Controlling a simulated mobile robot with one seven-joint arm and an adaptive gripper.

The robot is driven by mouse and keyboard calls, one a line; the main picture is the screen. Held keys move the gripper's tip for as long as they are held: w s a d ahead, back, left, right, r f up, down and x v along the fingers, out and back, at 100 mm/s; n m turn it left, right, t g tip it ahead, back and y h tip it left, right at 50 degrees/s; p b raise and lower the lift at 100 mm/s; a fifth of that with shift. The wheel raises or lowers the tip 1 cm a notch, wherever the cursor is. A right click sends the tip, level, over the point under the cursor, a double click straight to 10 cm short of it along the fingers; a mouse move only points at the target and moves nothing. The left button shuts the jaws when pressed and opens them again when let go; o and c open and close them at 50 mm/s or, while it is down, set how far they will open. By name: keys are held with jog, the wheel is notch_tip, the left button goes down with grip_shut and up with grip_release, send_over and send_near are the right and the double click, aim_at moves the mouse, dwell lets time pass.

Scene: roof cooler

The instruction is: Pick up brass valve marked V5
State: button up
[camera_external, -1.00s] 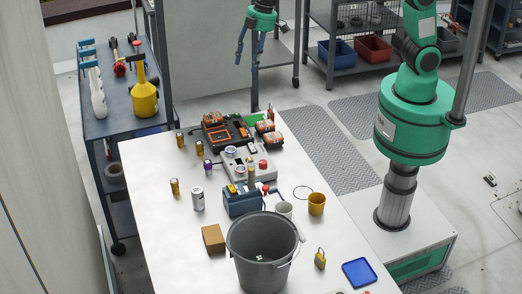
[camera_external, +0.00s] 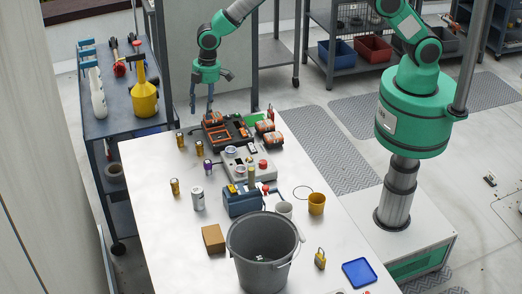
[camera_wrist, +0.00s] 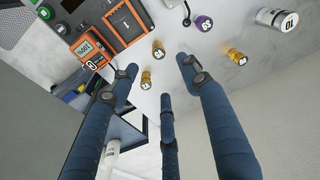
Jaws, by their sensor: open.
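Several small brass valves are on the white table. One brass valve (camera_external: 180,140) is at the far left edge, a second brass valve (camera_external: 199,147) is just right of it, and a third brass valve (camera_external: 175,187) is nearer, by the left edge. The wrist view shows these as a lower valve (camera_wrist: 146,80), an upper valve (camera_wrist: 158,50) and a right valve (camera_wrist: 237,56). Their marks are too small to read surely, so I cannot tell which is V5. My gripper (camera_external: 202,107) is open and empty, above the table's far end, with its blue fingers (camera_wrist: 165,90) spread.
A purple-topped piece (camera_external: 207,166) and a silver can (camera_external: 198,198) stand near the valves. An orange-and-black tool case (camera_external: 222,130) and a grey control box (camera_external: 240,160) lie to their right. A grey bucket (camera_external: 262,250) stands at the near end.

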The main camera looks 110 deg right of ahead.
aim_at(199, 143)
jog(key=f, duration=0.2)
jog(key=w, duration=0.1)
jog(key=shift+d+f, duration=0.35)
jog(key=shift+f, duration=0.05)
jog(key=shift+w+a+f, duration=0.1)
jog(key=shift+w+f, duration=0.05)
jog(key=shift+f, duration=1.25)
jog(key=shift+w+d+f, duration=0.1)
jog(key=shift+w+f, duration=0.1)
jog(key=shift+f, duration=1.25)
jog(key=shift+w+a+f, duration=0.1)
jog(key=shift+w+f, duration=0.05)
jog(key=shift+f, duration=1.25)
jog(key=shift+f, duration=0.1)
jog(key=shift+w+f+p, duration=0.2)
jog(key=shift+f+p, duration=0.05)
jog(key=shift+f, duration=1)
jog(key=shift+w+f+p, duration=0.2)
jog(key=shift+f+p, duration=0.05)
jog(key=shift+f, duration=0.95)
grip_shut()
